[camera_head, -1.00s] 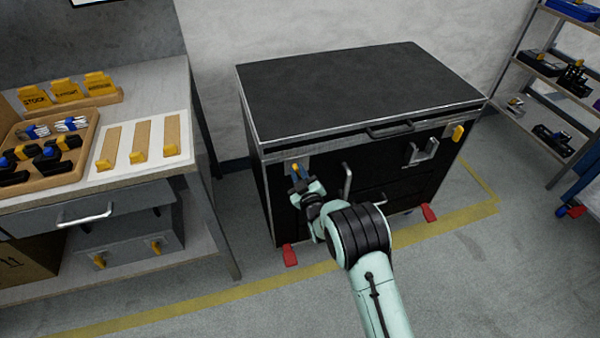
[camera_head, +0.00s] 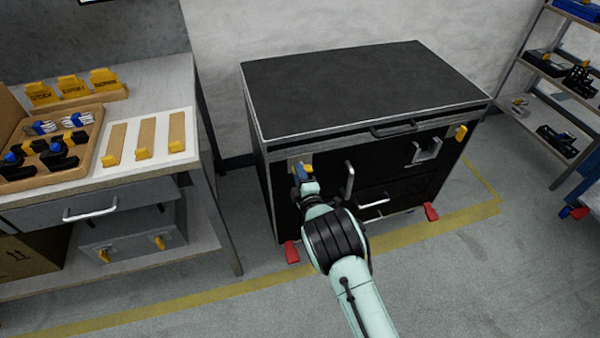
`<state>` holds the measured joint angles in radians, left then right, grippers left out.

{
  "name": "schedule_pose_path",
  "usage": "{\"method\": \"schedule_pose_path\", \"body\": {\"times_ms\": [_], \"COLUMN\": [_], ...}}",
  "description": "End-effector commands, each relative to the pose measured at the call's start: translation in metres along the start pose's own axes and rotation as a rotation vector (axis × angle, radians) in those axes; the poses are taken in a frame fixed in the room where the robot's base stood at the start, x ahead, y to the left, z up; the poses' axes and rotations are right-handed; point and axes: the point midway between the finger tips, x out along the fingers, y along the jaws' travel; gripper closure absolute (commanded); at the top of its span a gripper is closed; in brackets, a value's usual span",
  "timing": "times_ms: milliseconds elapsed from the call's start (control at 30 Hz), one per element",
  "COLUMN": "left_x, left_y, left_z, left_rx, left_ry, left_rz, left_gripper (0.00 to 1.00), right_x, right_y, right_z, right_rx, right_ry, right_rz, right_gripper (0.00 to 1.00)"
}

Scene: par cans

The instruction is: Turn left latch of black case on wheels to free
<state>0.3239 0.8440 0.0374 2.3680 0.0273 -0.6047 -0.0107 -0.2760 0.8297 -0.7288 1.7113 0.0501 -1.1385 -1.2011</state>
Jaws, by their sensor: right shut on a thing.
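The black case on wheels (camera_head: 360,85) stands against the wall in the middle. Its left latch (camera_head: 309,168) is a small yellow handle on a pale plate at the front's upper left. The handle is partly hidden and its visible end points to the right. My right gripper (camera_head: 302,173) is at this latch and shut on it; its fingertips are small and partly hidden. The right latch (camera_head: 461,133) is yellow and sits near upright at the front's upper right. My left gripper is out of view.
A workbench (camera_head: 150,178) with a wooden tray (camera_head: 92,143) stands at left. A shelf rack (camera_head: 543,85) stands at right. Grey handles (camera_head: 349,178) stick out from the case front near my arm. Red wheel pedals (camera_head: 291,251) stand out at the floor. The floor in front is clear.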

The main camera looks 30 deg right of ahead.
Motion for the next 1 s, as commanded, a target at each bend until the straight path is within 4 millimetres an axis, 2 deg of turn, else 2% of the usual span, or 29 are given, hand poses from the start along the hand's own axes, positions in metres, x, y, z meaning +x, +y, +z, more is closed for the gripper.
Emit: {"method": "schedule_pose_path", "body": {"times_ms": [400,900,933,1000], "left_x": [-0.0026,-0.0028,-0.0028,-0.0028], "left_y": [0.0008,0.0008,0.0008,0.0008], "left_z": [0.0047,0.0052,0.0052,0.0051], "left_rx": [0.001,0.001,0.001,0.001], "left_ry": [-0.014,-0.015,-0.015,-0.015], "left_rz": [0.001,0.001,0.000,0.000], "left_gripper": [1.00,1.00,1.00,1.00], "right_x": [0.0019,0.0020,0.0020,0.0020], "right_y": [0.0017,0.0017,0.0017,0.0016], "right_z": [-0.0007,-0.0003,-0.0002,-0.0002], "right_rx": [-0.166,-0.184,-0.184,-0.184], "right_ry": [0.002,0.001,0.001,0.001], "right_rz": [0.011,0.011,0.012,0.011], "right_gripper": [1.00,1.00,0.80,0.57]}}
